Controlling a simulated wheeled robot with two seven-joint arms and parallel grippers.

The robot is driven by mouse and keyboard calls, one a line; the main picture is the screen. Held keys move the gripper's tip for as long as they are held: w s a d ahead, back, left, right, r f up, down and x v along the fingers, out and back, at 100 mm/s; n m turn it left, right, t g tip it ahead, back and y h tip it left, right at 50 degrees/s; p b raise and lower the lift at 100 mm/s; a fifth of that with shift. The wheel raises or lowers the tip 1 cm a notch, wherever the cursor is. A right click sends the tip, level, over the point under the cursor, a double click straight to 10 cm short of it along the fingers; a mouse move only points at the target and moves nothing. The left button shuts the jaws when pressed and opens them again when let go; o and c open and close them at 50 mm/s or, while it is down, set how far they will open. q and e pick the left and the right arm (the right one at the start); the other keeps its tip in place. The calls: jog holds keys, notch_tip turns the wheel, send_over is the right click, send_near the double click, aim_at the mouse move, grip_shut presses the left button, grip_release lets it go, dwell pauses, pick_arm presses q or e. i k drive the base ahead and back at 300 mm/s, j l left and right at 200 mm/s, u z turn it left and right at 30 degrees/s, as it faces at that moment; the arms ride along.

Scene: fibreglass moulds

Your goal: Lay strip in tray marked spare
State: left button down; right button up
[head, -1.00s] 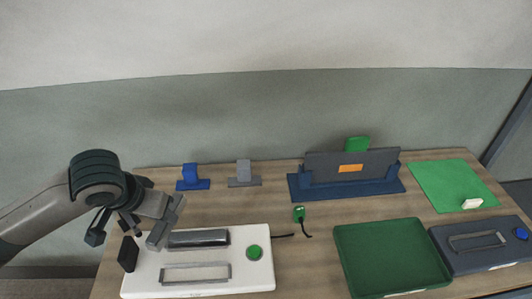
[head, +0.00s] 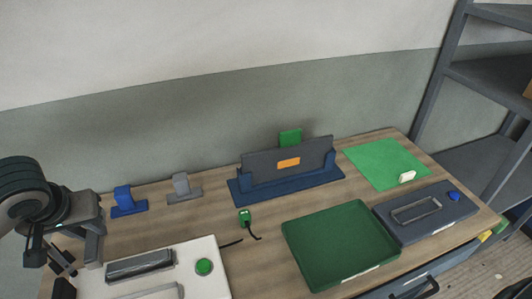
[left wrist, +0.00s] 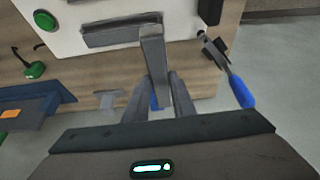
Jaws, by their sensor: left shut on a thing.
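My left gripper (head: 88,228) is at the left edge of the head view, above the table's left end. In the left wrist view the fingers (left wrist: 160,98) are shut on a grey strip (left wrist: 152,55), which sticks out past the fingertips. A green tray (head: 340,245) lies at the table's front, right of the middle, and looks empty. It has a pale label on its front rim, too small to read. The gripper is well to the left of this tray. My right gripper is not in view.
A white panel (head: 208,248) with a green button lies between gripper and tray. A dark panel (head: 440,222) adjoins the tray's right. Behind stand a blue stand (head: 240,192) with a grey board, a blue block (head: 125,203) and a grey block (head: 183,190). A green mat (head: 380,160) lies back right.

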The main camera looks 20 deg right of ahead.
aim_at(331, 231)
jog(key=l+z, duration=0.3)
jog(key=l, duration=0.55)
jog(key=l+z, duration=0.25)
jog(key=l, duration=0.65)
